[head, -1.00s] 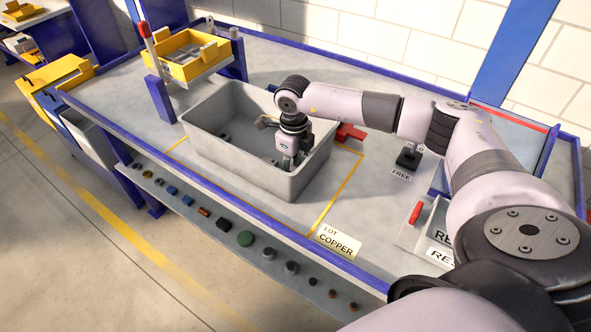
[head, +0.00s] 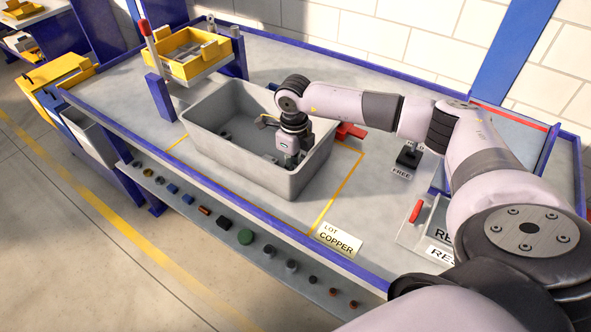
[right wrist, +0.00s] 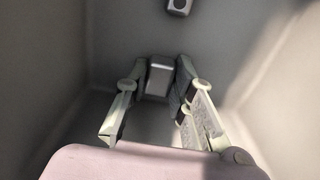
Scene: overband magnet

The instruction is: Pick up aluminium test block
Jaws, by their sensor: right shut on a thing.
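A small grey metallic block (right wrist: 159,78), which looks like the aluminium test block, sits between the fingertips of my right gripper (right wrist: 159,84) in the right wrist view. The fingers are shut on it from both sides. In the head view my right gripper (head: 291,163) reaches down inside the grey bin (head: 222,165), near its right end. The block is hidden there by the gripper and the bin wall. I cannot tell whether the block still touches the bin floor. My left gripper is not in view.
Another small grey piece with a dark hole (right wrist: 179,6) lies in the bin. The bin walls stand close around my gripper. A yellow tray (head: 190,62) stands behind the bin. A LOT COPPER sign (head: 338,240) and a shelf of small samples (head: 245,238) are in front.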

